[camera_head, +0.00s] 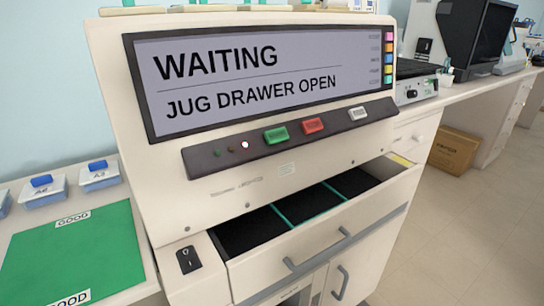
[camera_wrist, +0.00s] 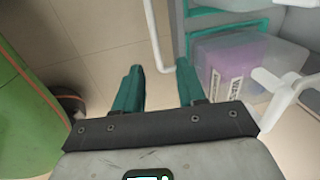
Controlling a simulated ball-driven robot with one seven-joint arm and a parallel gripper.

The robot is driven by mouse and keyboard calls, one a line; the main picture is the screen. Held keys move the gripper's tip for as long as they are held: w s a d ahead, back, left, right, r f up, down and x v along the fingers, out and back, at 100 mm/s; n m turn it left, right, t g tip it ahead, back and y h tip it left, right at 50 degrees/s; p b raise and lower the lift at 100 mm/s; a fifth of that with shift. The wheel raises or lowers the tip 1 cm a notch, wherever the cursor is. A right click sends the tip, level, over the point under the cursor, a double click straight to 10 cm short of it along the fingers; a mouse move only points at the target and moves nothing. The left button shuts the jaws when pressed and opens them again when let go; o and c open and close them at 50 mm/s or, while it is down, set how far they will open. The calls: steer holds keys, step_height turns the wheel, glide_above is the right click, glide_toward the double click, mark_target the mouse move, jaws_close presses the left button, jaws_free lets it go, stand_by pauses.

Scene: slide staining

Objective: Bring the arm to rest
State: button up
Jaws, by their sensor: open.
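My gripper (camera_wrist: 158,82) shows in the wrist view, with its two teal fingers apart and nothing between them. It points down over the tiled floor, beside the machine. The arm and gripper are not in the head view. The staining machine (camera_head: 130,90) fills the middle of the head view. Its screen (camera_head: 260,75) reads "WAITING" and "JUG DRAWER OPEN". Its drawer (camera_head: 330,235) is pulled out and shows dark, empty-looking compartments with teal dividers. In the wrist view, a clear container with purple contents (camera_wrist: 232,70) sits to the right of the fingers.
A white handle (camera_wrist: 155,35) stands close to the fingertips in the wrist view. A cardboard box (camera_head: 453,150) stands on the floor at right. Open floor (camera_head: 450,240) lies in front.

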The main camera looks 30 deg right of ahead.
steer(key=w+d+r+n, duration=0.4)
steer(key=w+r+n, duration=0.25)
steer(key=r, duration=0.35)
step_height(320, 180, up, 34)
steer(key=w+d+n+g+p, duration=0.1)
steer(key=d+n+p, duration=0.1)
steer(key=n+p, duration=0.9)
steer(key=p, duration=0.7)
steer(key=shift+w+d+p, duration=0.2)
steer(key=shift+d+p, duration=0.05)
steer(key=shift+p, duration=0.05)
steer(key=shift+f, duration=0.1)
